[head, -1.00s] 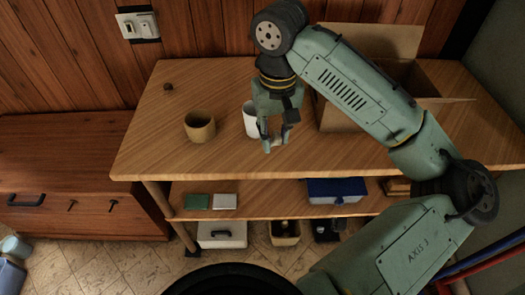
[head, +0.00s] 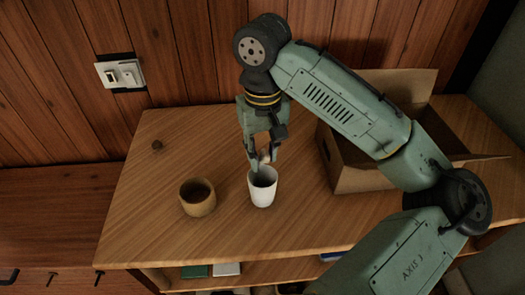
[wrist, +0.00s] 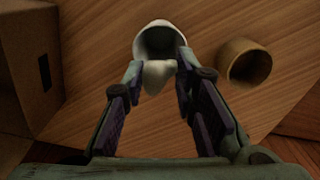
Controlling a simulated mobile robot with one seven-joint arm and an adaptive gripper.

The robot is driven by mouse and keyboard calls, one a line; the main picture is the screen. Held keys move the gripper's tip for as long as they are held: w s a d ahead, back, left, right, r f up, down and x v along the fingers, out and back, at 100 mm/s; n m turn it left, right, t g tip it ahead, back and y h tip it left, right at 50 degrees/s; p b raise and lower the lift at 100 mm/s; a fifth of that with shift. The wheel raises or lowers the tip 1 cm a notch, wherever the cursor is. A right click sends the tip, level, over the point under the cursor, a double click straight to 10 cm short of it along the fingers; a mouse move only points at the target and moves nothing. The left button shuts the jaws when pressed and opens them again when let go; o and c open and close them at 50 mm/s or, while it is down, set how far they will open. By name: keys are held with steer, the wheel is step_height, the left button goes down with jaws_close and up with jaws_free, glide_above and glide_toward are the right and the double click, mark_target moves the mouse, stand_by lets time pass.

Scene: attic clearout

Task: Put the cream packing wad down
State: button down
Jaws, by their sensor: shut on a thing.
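My gripper (head: 264,168) is shut on the cream packing wad (wrist: 158,76), a small pale lump between its fingertips. The wad shows only in part in the head view (head: 265,156). The fingertips are at the mouth of a white cup (head: 263,192), which stands upright on the wooden table (head: 225,235). In the wrist view the cup (wrist: 160,27) lies just beyond the fingertips, and the wad overlaps its near rim. I cannot tell whether the wad touches the cup.
A tan cup (head: 197,199) stands to the left of the white cup. An open cardboard box (head: 352,172) is on the right, behind my arm. The table's front left is clear.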

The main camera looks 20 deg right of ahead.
steer(key=shift+f+b, duration=1)
steer(key=shift+f, duration=1.4)
steer(key=shift+p, duration=0.35)
steer(key=c, duration=1.2)
jaws_free()
